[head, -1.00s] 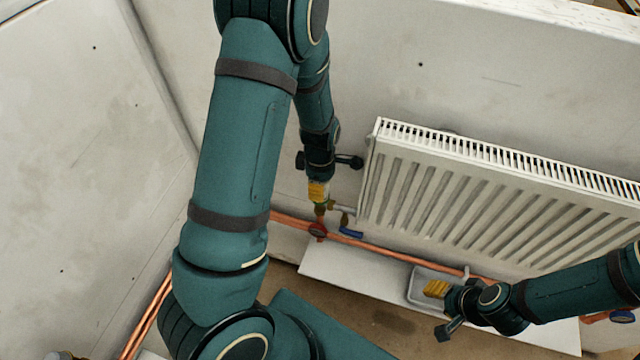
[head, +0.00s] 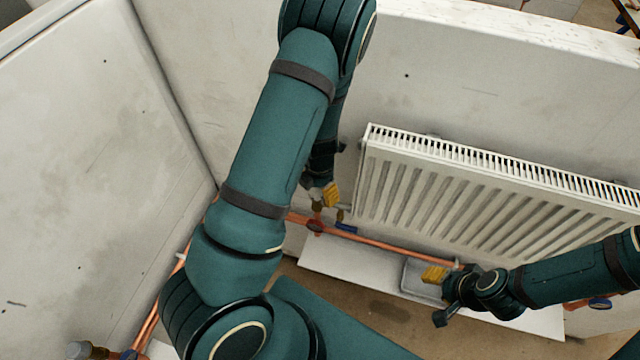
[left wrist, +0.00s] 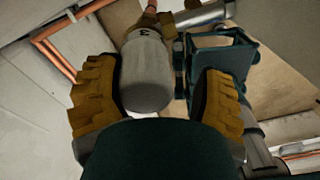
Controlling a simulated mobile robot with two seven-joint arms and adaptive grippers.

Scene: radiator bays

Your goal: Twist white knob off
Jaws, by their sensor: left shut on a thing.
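The white knob (left wrist: 148,75), a pale rounded cylinder with a dark "3" on it, sits between the ribbed yellow fingers of my left gripper (left wrist: 158,98) in the left wrist view. My left gripper (head: 321,194) is shut on the knob beside the radiator's lower left corner. In the head view the knob is mostly hidden by the arm and fingers. Below it are a brass valve body (head: 318,208) and copper pipe. My right gripper (head: 436,274) is over a grey tray (head: 411,286); I cannot tell whether its fingers are open or shut.
A white radiator (head: 450,190) hangs on the wall just right of my left gripper. A blue lever (head: 347,228) is close below it. A copper pipe (head: 385,246) runs low along the wall. A white board (head: 345,263) lies on the floor. A side wall stands at left.

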